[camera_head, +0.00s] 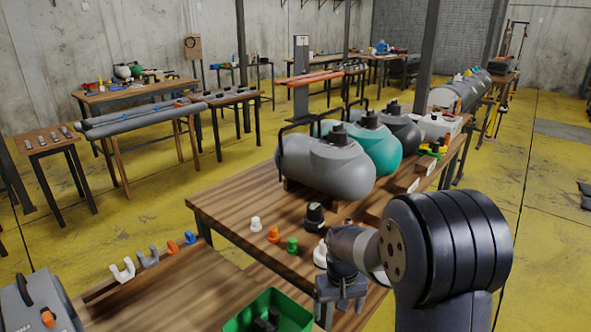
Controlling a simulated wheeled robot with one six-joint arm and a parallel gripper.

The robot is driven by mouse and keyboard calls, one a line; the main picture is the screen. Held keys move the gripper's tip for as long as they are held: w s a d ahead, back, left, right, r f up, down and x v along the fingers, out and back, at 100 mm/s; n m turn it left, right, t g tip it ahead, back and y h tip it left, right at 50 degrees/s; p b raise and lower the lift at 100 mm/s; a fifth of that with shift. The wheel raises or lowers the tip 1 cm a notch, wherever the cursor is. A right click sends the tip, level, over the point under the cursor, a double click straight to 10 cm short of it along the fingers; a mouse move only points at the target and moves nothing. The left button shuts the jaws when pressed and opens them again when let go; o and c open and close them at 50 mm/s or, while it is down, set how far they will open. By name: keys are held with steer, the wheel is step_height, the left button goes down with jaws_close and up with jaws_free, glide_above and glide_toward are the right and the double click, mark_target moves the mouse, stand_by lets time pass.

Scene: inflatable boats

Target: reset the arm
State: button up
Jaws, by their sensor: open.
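My gripper (342,305) is at the lower middle of the head view, at the end of my dark, ribbed arm, which fills the lower right. It points down over the front edge of the wooden table (235,212). Its jaws are open, and nothing shows between them. A white fitting (320,254) stands on the table just behind it and to its left, partly hidden by my arm. A green bin (268,312) holding dark parts is close on its left.
Small white, orange (273,234) and green (292,245) fittings and a black one (314,216) stand on the table. Grey, teal and dark inflatable tubes (325,165) lie behind them. A nearer bench (165,292) is at lower left. Yellow floor is open at right.

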steer(key=shift+w+d+f+m+p, duration=0.2)
steer(key=shift+d+f+p, duration=0.15)
steer(key=shift+d, duration=0.2)
steer(key=shift+w+d+f+m+p, duration=0.1)
steer(key=shift+d+f+m+p, duration=0.1)
steer(key=shift+d+f+p, duration=0.3)
steer(key=shift+w+d+f+m+p, duration=0.1)
steer(key=shift+w+d+m+p, duration=0.1)
steer(key=shift+d, duration=0.45)
steer(key=shift+s, duration=0.15)
